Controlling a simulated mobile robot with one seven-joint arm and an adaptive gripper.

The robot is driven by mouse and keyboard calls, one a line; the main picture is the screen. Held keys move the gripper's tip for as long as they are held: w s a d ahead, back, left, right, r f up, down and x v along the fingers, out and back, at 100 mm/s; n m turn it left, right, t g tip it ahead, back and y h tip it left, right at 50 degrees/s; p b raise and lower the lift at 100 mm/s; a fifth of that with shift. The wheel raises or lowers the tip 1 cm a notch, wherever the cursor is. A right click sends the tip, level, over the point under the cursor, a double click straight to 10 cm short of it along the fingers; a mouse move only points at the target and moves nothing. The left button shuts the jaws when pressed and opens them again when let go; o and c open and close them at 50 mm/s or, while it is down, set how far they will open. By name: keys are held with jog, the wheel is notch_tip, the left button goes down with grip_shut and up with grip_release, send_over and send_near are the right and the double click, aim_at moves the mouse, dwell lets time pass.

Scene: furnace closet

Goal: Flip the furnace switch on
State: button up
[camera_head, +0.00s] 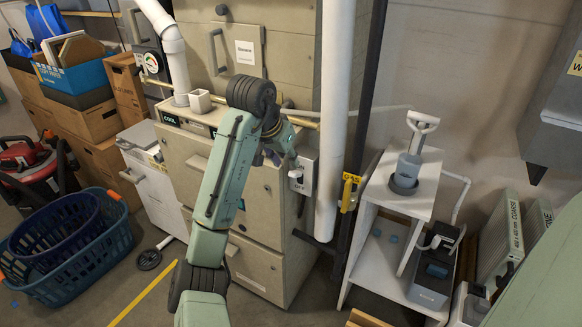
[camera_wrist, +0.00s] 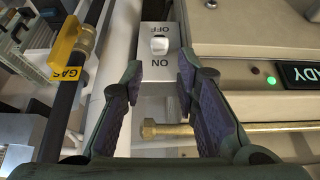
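The furnace switch is a light grey box (camera_head: 304,172) on the right side of the beige furnace (camera_head: 225,165), with a small white toggle. In the wrist view the switch box (camera_wrist: 151,38) is at the top centre, with its white toggle (camera_wrist: 159,46) and the letters ON near it. I cannot tell which way the toggle is set. My gripper (camera_wrist: 161,76) is open and empty. Its two fingers point toward the switch, with the toggle in line with the gap between them and apart from both. In the head view my arm partly hides the gripper near the switch.
A brass pipe (camera_wrist: 180,130) crosses below the switch in the wrist view. A white vertical pipe (camera_head: 336,120) and a yellow gas valve (camera_head: 349,192) stand right of the switch. A white shelf (camera_head: 400,200) is farther right; blue baskets (camera_head: 75,240) are on the left floor.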

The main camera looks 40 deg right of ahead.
jog(key=shift+v, duration=1.55)
